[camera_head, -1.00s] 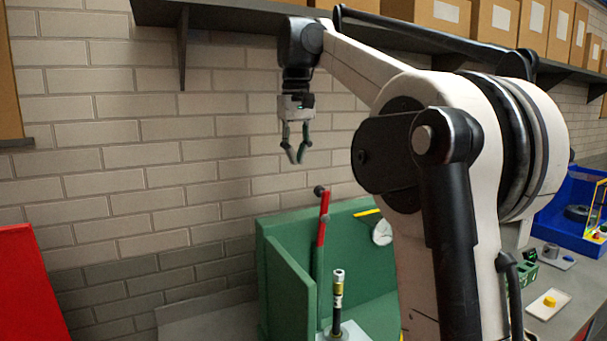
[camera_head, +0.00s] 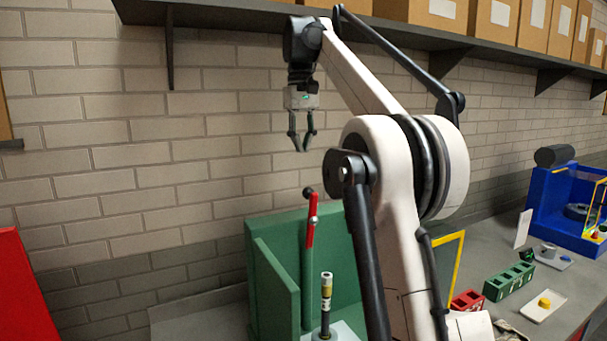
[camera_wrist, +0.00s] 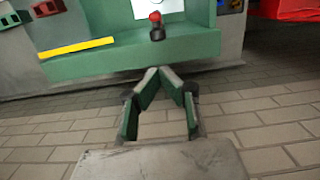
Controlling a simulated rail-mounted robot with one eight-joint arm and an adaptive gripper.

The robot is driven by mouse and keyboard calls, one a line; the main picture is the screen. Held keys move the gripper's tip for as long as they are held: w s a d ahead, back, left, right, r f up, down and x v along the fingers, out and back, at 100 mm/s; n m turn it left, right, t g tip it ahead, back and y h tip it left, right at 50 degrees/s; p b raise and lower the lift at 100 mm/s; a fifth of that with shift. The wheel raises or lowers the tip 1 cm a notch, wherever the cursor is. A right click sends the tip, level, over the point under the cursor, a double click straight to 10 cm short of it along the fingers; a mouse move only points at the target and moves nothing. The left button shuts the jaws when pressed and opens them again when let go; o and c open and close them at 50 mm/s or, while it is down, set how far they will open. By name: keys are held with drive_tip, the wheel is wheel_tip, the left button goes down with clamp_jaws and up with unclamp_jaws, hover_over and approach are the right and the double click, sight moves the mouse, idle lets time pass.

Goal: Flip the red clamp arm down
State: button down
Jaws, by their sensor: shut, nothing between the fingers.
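In the wrist view a small red piece with a black end (camera_wrist: 156,25), probably the clamp arm seen from above, shows over the green housing (camera_wrist: 200,45). My gripper (camera_head: 302,149) is above the knob and clearly apart from it, fingers pointing down. Its fingertips (camera_wrist: 165,72) come together with nothing between them.
A black post with a light, banded top (camera_head: 326,292) stands beside the clamp arm. A brick wall (camera_head: 150,160) is behind, with a dark shelf (camera_head: 220,15) above. Green and red bins (camera_head: 508,281) and a blue box (camera_head: 560,205) sit right.

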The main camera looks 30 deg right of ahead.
wheel_tip(320, 180, down, 10)
drive_tip(key=shift+s, duration=0.4)
idle(0.3)
drive_tip(key=shift+s, duration=0.1)
